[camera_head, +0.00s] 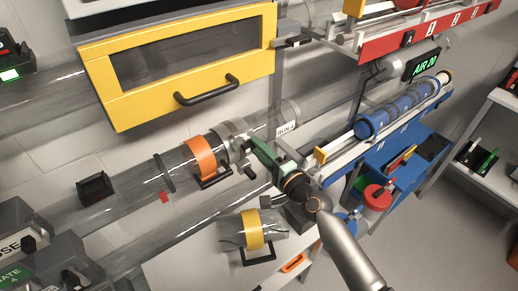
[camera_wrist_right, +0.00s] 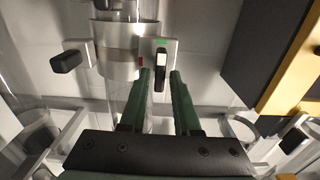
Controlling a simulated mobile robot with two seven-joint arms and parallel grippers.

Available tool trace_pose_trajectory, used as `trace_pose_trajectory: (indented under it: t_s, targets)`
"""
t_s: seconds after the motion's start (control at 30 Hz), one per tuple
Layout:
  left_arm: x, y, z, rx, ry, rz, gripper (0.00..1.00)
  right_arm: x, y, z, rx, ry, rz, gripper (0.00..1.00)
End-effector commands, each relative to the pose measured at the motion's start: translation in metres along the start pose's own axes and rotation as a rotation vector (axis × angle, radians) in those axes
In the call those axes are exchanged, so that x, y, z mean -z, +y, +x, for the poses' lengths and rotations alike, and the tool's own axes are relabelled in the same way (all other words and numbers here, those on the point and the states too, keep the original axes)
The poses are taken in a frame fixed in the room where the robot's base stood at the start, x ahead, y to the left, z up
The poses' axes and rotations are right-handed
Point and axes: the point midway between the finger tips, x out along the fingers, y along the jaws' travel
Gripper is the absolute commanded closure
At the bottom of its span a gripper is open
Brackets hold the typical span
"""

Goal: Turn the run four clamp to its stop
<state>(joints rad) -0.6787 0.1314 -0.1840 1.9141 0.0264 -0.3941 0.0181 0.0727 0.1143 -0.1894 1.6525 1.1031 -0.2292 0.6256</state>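The run four clamp is a silver collar (camera_head: 236,147) around the clear tube, beside a white RUN label (camera_head: 286,129) whose number is hard to read. In the right wrist view the collar (camera_wrist_right: 118,50) has a black knob (camera_wrist_right: 66,61) at left. A dark lever (camera_wrist_right: 161,68) with a pale upper part stands at its right, with a green mark above it and a red mark to its left. My right gripper (camera_head: 257,148) is at the collar. Its green fingers (camera_wrist_right: 160,76) are open, one on each side of the lever's lower end, with gaps visible. My left gripper is out of view.
An orange-banded piece (camera_head: 201,157) sits on the tube left of the collar. A yellow-banded clear canister (camera_head: 253,230) is below. A yellow-framed cabinet (camera_head: 185,60) hangs above. A rack of blue cylinders (camera_head: 400,108) and a blue bench (camera_head: 400,160) stand to the right.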

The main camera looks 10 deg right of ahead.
Motion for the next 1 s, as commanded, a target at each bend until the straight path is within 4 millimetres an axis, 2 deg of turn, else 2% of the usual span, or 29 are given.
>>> trace_pose_trajectory:
  t_s: [0.03,0.1,0.13,0.47,0.57,1.0]
  targets:
    - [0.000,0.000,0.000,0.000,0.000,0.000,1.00,0.000,0.000,0.000,0.000,0.000,-0.001,0.62]
    - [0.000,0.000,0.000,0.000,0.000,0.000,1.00,0.000,0.000,0.000,0.000,0.000,-0.002,0.54]
    - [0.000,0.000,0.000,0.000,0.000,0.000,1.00,0.000,0.000,0.000,0.000,0.000,-0.002,0.54]
    - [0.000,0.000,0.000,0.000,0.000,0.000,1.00,0.000,0.001,-0.006,-0.002,0.000,-0.003,0.54]
    - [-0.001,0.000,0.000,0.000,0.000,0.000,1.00,0.000,0.002,-0.018,-0.003,0.000,-0.003,0.54]
    - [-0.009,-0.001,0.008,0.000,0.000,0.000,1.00,0.000,0.002,-0.103,-0.003,-0.001,-0.005,0.54]
